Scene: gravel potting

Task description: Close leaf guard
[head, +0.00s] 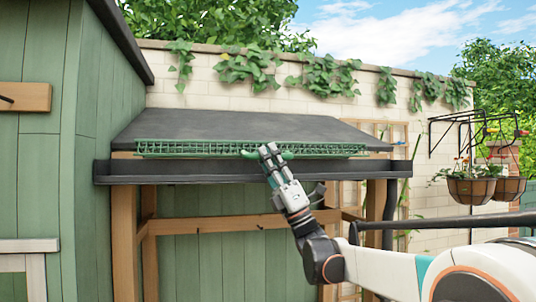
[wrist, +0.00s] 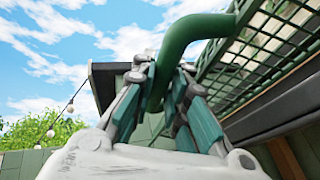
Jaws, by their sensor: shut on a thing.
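The leaf guard (head: 200,147) is a long green mesh panel along the front edge of the dark lean-to roof. It stands tilted up above the dark gutter (head: 200,174). My gripper (head: 268,152) is at the middle of the guard, shut on its green handle (head: 287,155). In the wrist view the thick curved handle (wrist: 195,32) passes between the fingers of my gripper (wrist: 165,80), and the mesh of the guard (wrist: 262,55) rises to the right. The fingers hide part of the handle.
The grey sloped roof (head: 240,127) lies behind the guard. Wooden posts (head: 124,240) hold it up, beside a green shed wall (head: 95,110). Hanging planters (head: 470,190) and a dark rail (head: 450,222) are to the right. A string of bulbs (wrist: 70,108) hangs left in the wrist view.

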